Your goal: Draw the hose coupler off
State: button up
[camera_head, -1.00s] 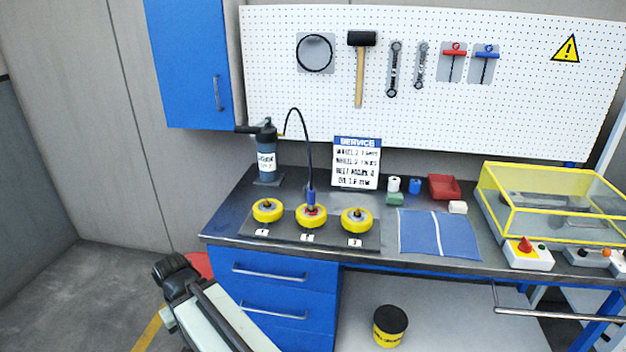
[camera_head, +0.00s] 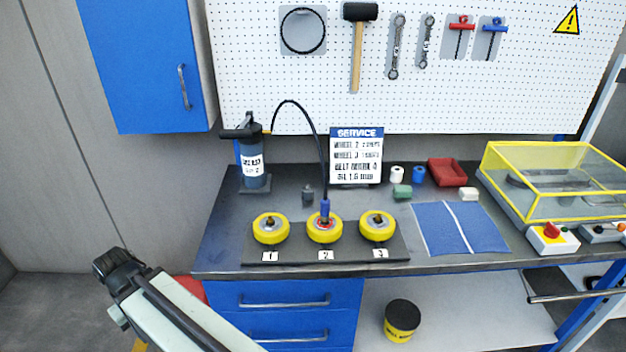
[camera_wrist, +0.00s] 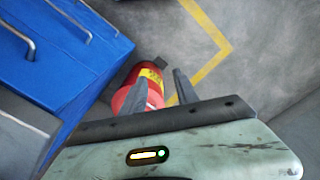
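The blue hose coupler (camera_head: 325,208) stands upright on the hub of the middle yellow wheel (camera_head: 324,229), labelled 2. A black hose (camera_head: 312,125) arches from its top to the dark grease pump (camera_head: 254,165) at the back left of the bench. My gripper (camera_head: 112,264) is at the lower left of the head view, in front of and left of the bench, well away from the coupler. In the wrist view my gripper (camera_wrist: 161,90) has its two fingers apart with nothing between them. The coupler is not in the wrist view.
Yellow wheels 1 (camera_head: 270,229) and 3 (camera_head: 377,227) flank the middle wheel on a dark plate. A small dark fitting (camera_head: 308,195) stands behind. A service sign (camera_head: 356,156) is behind right. A red extinguisher (camera_wrist: 143,82) stands on the floor below my gripper.

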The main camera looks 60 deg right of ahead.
jog(key=shift+o, duration=1)
jog(key=shift+a+r, duration=0.1)
jog(key=shift+a, duration=0.05)
jog(key=shift+o, duration=0.6)
notch_tip(320, 180, up, 15)
jog(key=w+d+p, duration=0.1)
jog(key=p, duration=1.4)
jog(key=shift+w+r, duration=0.15)
jog(key=shift+w, duration=0.1)
jog(key=d+r+m+p, duration=0.3)
jog(key=d+r+p, duration=0.1)
jog(key=r+p, duration=0.4)
jog(key=d+m+p, duration=0.1)
jog(key=d+m, duration=0.3)
jog(key=d, duration=0.6)
jog(key=m, duration=2.1)
send_over(325, 208)
jog(key=d, duration=0.1)
jog(key=shift+w+d+r, duration=0.15)
jog(key=shift+w+r, duration=0.15)
jog(key=shift+w, duration=0.1)
notch_tip(325, 208, down, 8)
jog(key=b, duration=0.8)
jog(key=shift+r, duration=0.1)
jog(key=shift+c, duration=0.3)
grip_shut()
